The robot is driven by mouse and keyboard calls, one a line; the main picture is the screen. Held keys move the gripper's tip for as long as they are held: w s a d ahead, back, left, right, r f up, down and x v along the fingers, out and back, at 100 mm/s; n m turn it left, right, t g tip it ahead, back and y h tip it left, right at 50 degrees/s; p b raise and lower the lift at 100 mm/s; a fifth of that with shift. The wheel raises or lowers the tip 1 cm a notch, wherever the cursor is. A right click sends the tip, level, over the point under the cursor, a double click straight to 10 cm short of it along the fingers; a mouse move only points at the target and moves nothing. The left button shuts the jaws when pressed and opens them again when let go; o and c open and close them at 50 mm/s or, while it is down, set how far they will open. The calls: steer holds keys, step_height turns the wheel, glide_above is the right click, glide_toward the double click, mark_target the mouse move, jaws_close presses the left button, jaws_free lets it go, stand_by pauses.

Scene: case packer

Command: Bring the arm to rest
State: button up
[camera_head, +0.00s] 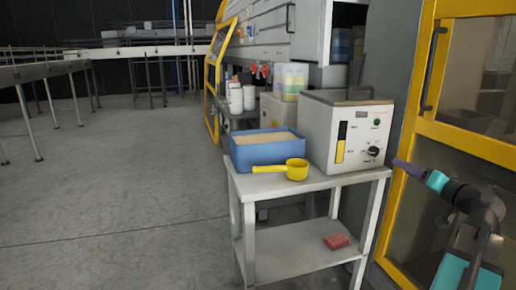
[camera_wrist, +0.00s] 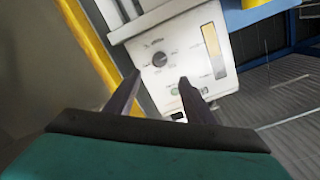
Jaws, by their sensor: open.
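My gripper (camera_head: 408,167) is at the right of the head view, off to the right of the small cart and in front of the yellow-framed door. In the wrist view, my gripper (camera_wrist: 160,80) shows two dark fingers standing apart with nothing between them. Past the fingertips is the front panel of the white machine (camera_wrist: 190,55), with a dark knob (camera_wrist: 160,59) and a yellow gauge. The fingers appear apart from the panel, though the exact gap is hard to tell.
The white machine (camera_head: 316,133) stands on a grey cart (camera_head: 300,186) beside a blue bin (camera_head: 264,157) and a yellow scoop (camera_head: 296,170). A red block (camera_head: 337,241) lies on the lower shelf. A yellow-framed door (camera_head: 470,145) is close at right. Floor at left is clear.

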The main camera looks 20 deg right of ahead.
steer(key=w+a+f+g+y+p, duration=0.45)
steer(key=w+a+f+p, duration=0.5)
steer(key=a+f, duration=0.6)
steer(key=a+f+n+g+y+p, duration=0.2)
steer(key=a+f+g+p, duration=0.45)
steer(key=a+f, duration=1.1)
steer(key=s+a+f+n+g+p, duration=0.1)
steer(key=s+a+f+g+p, duration=0.3)
steer(key=a, duration=0.3)
steer(key=s+a+f+n+g+p, duration=0.1)
steer(key=s+a+f+g+p, duration=0.2)
steer(key=s+a, duration=0.45)
steer(key=s+a+f+n+g+h+p, duration=0.2)
steer(key=s+a+p, duration=0.1)
steer(key=s, duration=0.6)
steer(key=s+a+f+n+g+h+p, duration=0.1)
steer(key=s+a+f+g+h+p, duration=0.1)
steer(key=s, duration=0.8)
steer(key=a+p, duration=0.1)
steer(key=p, duration=0.1)
steer(key=shift+a+n+g+h+p, duration=0.2)
steer(key=shift+n+g+h+p, duration=0.15)
steer(key=shift+n+g, duration=0.05)
